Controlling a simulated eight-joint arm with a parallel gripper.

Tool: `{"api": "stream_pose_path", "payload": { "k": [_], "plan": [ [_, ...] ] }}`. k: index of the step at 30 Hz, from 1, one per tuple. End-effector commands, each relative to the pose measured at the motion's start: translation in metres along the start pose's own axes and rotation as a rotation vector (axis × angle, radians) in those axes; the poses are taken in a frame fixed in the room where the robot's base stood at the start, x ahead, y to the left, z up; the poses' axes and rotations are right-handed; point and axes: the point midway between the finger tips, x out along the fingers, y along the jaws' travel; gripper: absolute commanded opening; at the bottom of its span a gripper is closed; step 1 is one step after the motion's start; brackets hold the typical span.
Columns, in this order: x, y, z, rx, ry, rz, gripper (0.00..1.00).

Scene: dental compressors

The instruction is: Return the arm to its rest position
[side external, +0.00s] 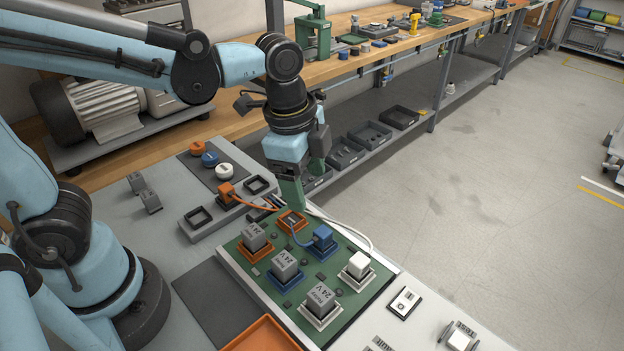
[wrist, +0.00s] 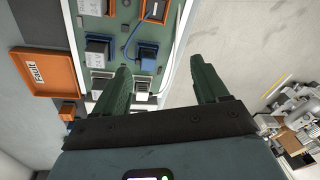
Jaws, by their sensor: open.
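My gripper (side external: 305,182) hangs from my arm above the far edge of the green board (side external: 343,249). Its green fingers point down. In the wrist view my gripper (wrist: 165,82) shows its two fingers spread apart with nothing between them. The board carries grey relay blocks marked 24 V, one of them the front block (side external: 320,297). It also carries a blue plug (side external: 323,237) with a blue cable and a white plug (side external: 358,265) with a white cable. An orange-rimmed socket (side external: 292,221) sits just below my fingers. I cannot tell the exact height of the fingers above it.
An orange tray (side external: 262,335), marked Fault in the wrist view (wrist: 42,74), lies at the near edge. An orange plug (side external: 226,191) with a cable stands left of the board. A wooden bench (side external: 345,62) with a shelf of dark trays runs behind. Open floor lies to the right.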

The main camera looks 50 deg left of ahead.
Motion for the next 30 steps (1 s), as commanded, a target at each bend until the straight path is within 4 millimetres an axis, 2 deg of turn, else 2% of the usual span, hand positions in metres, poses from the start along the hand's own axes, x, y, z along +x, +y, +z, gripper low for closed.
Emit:
{"api": "stream_pose_path", "payload": {
  "k": [1,9,15,20,30],
  "plan": [
    [-0.004,-0.003,0.014,-0.123,0.027,-0.040,0.73],
    [-0.016,-0.014,0.070,-0.747,0.220,-0.223,0.73],
    [-0.018,-0.018,0.094,-1.044,0.345,-0.297,0.73],
    [-0.018,-0.019,0.101,-1.129,0.386,-0.315,0.73],
    [-0.018,-0.019,0.101,-1.134,0.388,-0.315,0.73]
  ]
}}
